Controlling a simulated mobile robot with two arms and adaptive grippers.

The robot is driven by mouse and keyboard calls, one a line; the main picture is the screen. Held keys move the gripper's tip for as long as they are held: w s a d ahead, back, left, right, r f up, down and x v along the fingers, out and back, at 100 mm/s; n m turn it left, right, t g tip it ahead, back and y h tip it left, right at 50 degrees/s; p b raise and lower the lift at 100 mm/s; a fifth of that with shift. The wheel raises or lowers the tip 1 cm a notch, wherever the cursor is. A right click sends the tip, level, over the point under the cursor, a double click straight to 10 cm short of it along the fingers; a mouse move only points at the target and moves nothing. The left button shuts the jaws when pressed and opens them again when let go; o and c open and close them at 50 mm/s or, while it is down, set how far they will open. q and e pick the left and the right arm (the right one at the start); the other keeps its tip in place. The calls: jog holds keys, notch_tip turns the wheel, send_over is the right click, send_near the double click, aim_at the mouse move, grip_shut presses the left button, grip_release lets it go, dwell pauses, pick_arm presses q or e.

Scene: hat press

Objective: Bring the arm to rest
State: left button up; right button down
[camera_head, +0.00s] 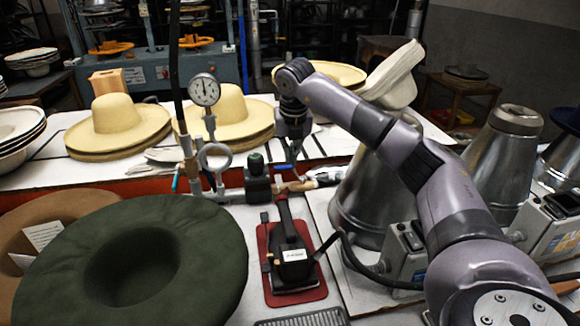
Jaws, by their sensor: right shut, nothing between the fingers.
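My right arm (425,165) comes in from the lower right, rises across the view and bends down at its far end. My right gripper (294,150) hangs at that end, small and dark, pointing down behind the iron and close to the pipe fittings. It is shut and holds nothing. Its fingertips are hard to make out against the fittings. The black iron (293,245) rests on a red pad (313,292) on the table, apart from the gripper. My left gripper is not in view.
A dark green hat (205,255) and a brown hat (60,210) lie at left. Straw hats (118,115) stand behind. A pressure gauge (204,90) on pipes rises left of the gripper. Metal cones (505,150) and a control box (405,255) crowd the right.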

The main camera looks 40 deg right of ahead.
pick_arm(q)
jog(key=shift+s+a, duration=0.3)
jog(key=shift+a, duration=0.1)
pick_arm(e)
jog(key=shift+d+r, duration=0.1)
jog(key=shift+r, duration=0.3)
